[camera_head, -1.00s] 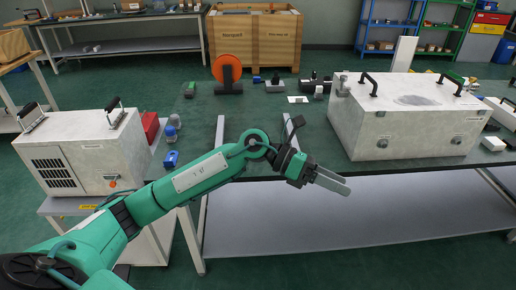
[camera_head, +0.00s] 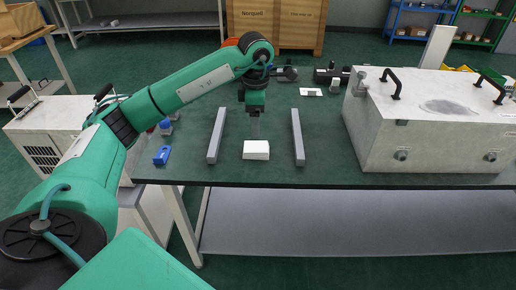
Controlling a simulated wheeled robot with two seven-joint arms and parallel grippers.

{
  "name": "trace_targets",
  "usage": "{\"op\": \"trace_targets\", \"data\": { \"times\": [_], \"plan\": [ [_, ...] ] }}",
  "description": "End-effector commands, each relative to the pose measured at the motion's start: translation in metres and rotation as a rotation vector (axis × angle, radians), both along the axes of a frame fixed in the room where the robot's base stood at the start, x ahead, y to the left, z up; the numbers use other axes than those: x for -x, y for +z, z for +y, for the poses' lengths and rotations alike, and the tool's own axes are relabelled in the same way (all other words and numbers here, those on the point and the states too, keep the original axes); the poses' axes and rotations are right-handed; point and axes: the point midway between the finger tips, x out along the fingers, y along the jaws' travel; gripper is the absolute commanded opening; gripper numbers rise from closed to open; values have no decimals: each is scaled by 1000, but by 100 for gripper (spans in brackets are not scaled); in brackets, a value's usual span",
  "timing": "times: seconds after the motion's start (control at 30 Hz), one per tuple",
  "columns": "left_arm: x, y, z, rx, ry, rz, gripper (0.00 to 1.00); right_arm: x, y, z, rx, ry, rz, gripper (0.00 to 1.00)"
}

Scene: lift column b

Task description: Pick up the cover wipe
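A small white folded pad (camera_head: 256,151), which looks like the wipe, lies on the dark green table near its front edge, between two grey bars. My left gripper (camera_head: 255,134) points straight down just behind and above the pad in the picture. Its fingers show edge-on as one thin grey strip, so their opening cannot be made out. Whether the fingertips touch the pad cannot be told. My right gripper is not in view.
The left grey bar (camera_head: 216,136) and right grey bar (camera_head: 297,137) flank the pad. A large pale box (camera_head: 430,140) with black handles stands at the right. A small blue item (camera_head: 162,155) lies near the left table edge. Table around the pad is clear.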

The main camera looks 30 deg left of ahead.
Motion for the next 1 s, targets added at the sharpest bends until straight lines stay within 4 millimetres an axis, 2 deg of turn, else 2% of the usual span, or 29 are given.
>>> {"op": "trace_targets", "data": {
  "times": [0.03,0.1,0.2,0.47,0.73,0.83,1.0],
  "plan": [
    [1,-13,0,1,0,4,75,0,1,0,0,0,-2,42],
    [1,-25,0,1,-1,4,75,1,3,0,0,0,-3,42],
    [0,-38,0,1,-1,2,75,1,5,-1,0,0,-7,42],
    [0,-53,-1,3,-1,1,75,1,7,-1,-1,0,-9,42],
    [1,-92,0,3,0,2,75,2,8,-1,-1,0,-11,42],
    [1,-99,0,3,-1,1,75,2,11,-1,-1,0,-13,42],
    [0,-98,0,3,-1,-1,75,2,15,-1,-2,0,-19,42]
  ]
}}
